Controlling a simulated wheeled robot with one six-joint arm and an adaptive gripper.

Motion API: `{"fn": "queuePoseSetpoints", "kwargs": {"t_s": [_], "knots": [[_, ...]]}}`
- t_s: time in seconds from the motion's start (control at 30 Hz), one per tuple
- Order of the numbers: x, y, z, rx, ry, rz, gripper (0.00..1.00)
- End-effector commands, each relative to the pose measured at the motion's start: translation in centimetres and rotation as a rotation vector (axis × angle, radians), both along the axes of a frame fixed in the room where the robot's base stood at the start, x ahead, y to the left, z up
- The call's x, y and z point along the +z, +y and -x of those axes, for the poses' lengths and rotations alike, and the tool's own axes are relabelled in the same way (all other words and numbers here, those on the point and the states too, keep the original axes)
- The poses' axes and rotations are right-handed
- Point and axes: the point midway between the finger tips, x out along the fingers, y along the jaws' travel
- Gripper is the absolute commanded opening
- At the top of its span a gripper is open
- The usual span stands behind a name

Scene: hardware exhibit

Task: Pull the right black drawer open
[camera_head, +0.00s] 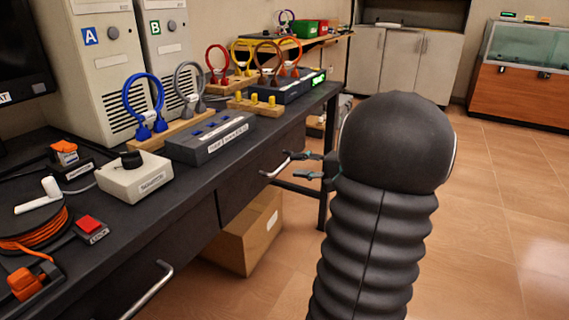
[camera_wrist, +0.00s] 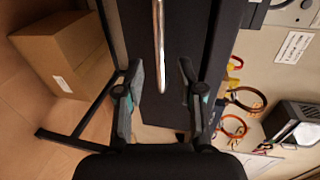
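The right black drawer (camera_head: 240,192) is under the dark workbench and its front looks flush with the bench. In the wrist view the drawer front (camera_wrist: 182,45) is dark, and the handle (camera_wrist: 159,45) runs up the picture ahead of the gap between the two fingers of my gripper (camera_wrist: 160,75).
The left drawer's handle (camera_head: 150,290) sticks out at the bottom left. A cardboard box (camera_head: 248,235) stands on the floor under the bench, near a bench leg (camera_head: 323,205). Several devices and colored rings stand on the bench top. The tiled floor (camera_head: 500,200) at right is clear.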

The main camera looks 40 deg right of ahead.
Motion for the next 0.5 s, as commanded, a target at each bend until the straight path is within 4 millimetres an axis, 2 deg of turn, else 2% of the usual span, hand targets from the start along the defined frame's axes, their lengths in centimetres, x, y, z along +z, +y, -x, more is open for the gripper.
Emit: {"fn": "queuePoseSetpoints", "kwargs": {"t_s": [0.2, 0.5], "knots": [[-0.6, 1.4, -3.2, 0.002, 0.000, 0.000, 0.37], [-1.0, 1.9, -4.7, -0.001, 0.000, 0.000, 0.37]]}}
